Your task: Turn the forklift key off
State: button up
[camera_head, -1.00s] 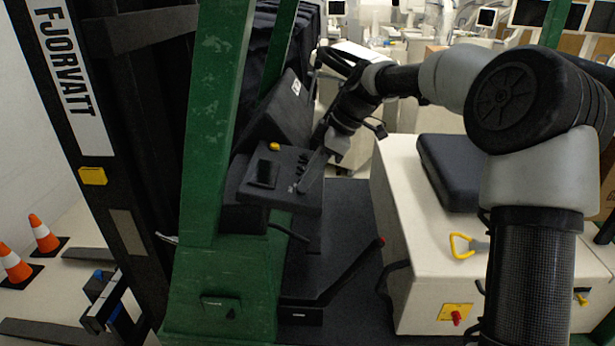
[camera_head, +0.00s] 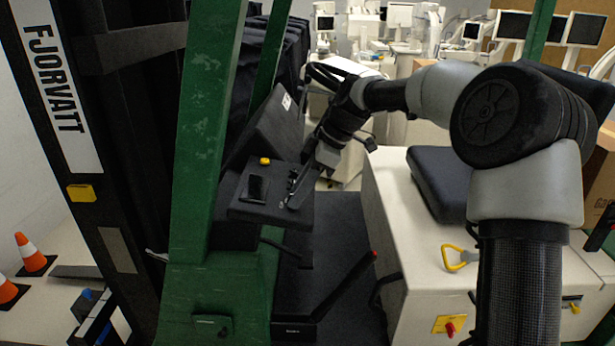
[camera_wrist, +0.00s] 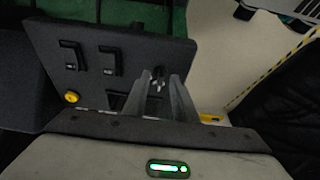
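The forklift's black control panel (camera_head: 243,210) stands beside the green post in the head view and fills the upper left of the wrist view (camera_wrist: 50,40). The small key (camera_wrist: 157,80) shows on the panel in the wrist view, between my fingertips. My gripper (camera_wrist: 159,76) is open, with one finger on each side of the key. I cannot tell whether either finger touches it. In the head view my gripper (camera_head: 299,188) is at the panel's right side, and the key is too small to make out there.
A yellow button (camera_head: 265,161) and black switches sit on the panel left of my gripper. A green post (camera_head: 205,130) rises left of the panel. The white seat base (camera_head: 410,225) with a dark seat (camera_head: 438,180) stands to the right.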

jog(key=p+v, duration=0.1)
jog(key=v, duration=1.6)
jog(key=shift+s+d, duration=0.1)
jog(key=shift+d, duration=0.1)
